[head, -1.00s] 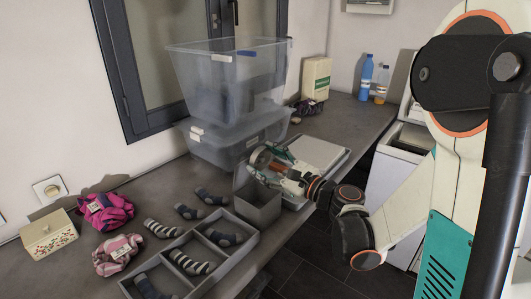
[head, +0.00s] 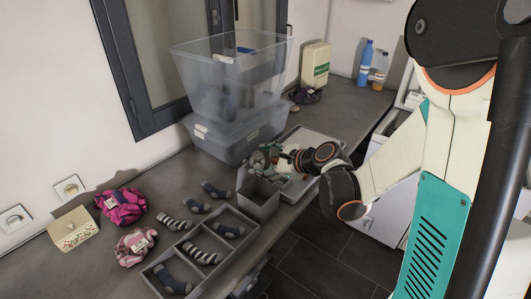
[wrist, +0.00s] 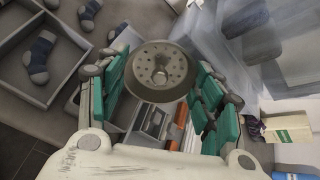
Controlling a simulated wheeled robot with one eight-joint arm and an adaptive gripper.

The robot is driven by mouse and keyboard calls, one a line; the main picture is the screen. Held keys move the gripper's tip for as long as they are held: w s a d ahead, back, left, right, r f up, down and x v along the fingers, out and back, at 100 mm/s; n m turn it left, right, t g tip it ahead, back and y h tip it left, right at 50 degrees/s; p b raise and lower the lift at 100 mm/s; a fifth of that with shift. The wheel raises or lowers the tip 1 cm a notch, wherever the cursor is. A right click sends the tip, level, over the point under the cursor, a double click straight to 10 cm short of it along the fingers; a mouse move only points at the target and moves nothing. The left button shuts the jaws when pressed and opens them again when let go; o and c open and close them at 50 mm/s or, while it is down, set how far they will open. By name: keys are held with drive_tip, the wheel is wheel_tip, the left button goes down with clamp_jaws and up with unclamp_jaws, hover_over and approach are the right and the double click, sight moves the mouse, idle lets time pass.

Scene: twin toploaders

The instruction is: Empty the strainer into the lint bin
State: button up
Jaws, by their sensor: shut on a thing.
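The strainer is a round, dull metal disc with small holes and a central knob; it shows in the wrist view (wrist: 160,72). My gripper (wrist: 163,82) has its green-backed fingers on both sides of the strainer and is shut on it. In the head view, my gripper (head: 268,160) is just above and behind the lint bin (head: 258,203), a small open grey box at the counter's front edge. My wrist partly hides the gripper there. I cannot tell whether anything lies in the strainer or the bin.
A grey tray (head: 298,192) lies right of the bin. A divided box (head: 207,222) of socks stands to the left. Stacked clear tubs (head: 232,90) rise behind the gripper. Blue (head: 365,62) and orange (head: 381,70) bottles stand at the far end.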

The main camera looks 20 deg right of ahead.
sight(256, 152)
drive_tip(key=g+p, duration=0.1)
drive_tip(key=p, duration=0.1)
drive_tip(key=r+g+h+p, duration=0.1)
drive_tip(key=p, duration=0.1)
drive_tip(key=g+h+p, duration=0.1)
drive_tip(key=p, duration=0.1)
drive_tip(key=shift+w+a+r+p, duration=0.2)
drive_tip(key=shift+w+r+p, duration=0.1)
drive_tip(key=shift+r+p, duration=0.1)
drive_tip(key=shift+w+a+g+h+p, duration=0.1)
drive_tip(key=shift+g+h+p, duration=0.25)
drive_tip(key=shift+g, duration=0.15)
drive_tip(key=g+h, duration=0.1)
drive_tip(key=w+g+h+p, duration=0.1)
drive_tip(key=g, duration=0.1)
drive_tip(key=shift+a+p, duration=0.3)
drive_tip(key=shift+a, duration=0.05)
drive_tip(key=g+h, duration=0.1)
drive_tip(key=g, duration=0.2)
drive_tip(key=shift+w+a+h, duration=0.15)
drive_tip(key=shift+w+h, duration=0.2)
drive_tip(key=shift+w+a+n+g+h, duration=0.1)
drive_tip(key=shift+n+g+h, duration=0.25)
drive_tip(key=shift+g, duration=0.25)
drive_tip(key=shift+r, duration=0.1)
